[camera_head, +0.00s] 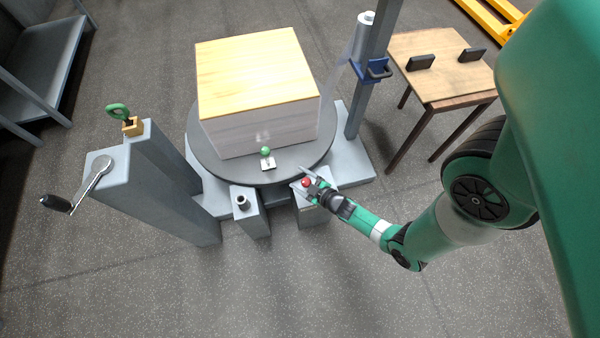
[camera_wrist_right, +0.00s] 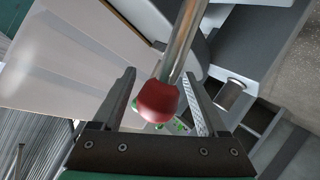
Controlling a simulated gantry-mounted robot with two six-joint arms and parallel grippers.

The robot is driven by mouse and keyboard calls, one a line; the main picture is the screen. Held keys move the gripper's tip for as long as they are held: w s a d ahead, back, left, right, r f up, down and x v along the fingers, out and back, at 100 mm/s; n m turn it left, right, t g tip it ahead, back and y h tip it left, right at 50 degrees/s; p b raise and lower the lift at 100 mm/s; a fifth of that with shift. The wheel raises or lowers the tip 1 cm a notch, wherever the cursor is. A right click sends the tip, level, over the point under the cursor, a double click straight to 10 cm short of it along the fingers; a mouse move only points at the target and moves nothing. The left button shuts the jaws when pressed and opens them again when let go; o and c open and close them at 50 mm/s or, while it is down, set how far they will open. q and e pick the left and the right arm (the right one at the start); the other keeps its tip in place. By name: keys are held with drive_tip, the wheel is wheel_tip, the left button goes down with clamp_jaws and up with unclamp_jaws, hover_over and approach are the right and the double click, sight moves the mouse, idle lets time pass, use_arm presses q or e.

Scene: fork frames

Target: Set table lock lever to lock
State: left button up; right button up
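A lever with a red ball knob (camera_head: 306,182) stands at the front right edge of the round table (camera_head: 212,163). In the right wrist view, the red knob (camera_wrist_right: 158,101) sits at the end of a steel rod (camera_wrist_right: 185,40). My right gripper (camera_head: 305,177) is at the knob. Its fingers (camera_wrist_right: 162,100) are open, one on each side of the knob, with a visible gap on both sides. A small green knob (camera_head: 265,152) stands on a white plate at the table's front edge. I cannot read any lock marking. My left gripper is not in view.
A large wrapped box with a wooden top (camera_head: 258,70) stands on the round table. A blue-clamped column (camera_head: 368,70) and a wooden side table (camera_head: 440,65) are at right. The front floor is clear.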

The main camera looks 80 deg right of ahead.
drive_tip(key=p, duration=0.6)
approach(309, 183)
drive_tip(key=x, duration=0.5)
drive_tip(key=shift+w+d+f, duration=0.1)
drive_tip(key=shift+f, duration=0.1)
drive_tip(key=shift+s+a+r+p, duration=0.1)
drive_tip(key=shift+s+a+p, duration=0.7)
drive_tip(key=shift+s+p, duration=0.1)
drive_tip(key=shift+w, duration=0.1)
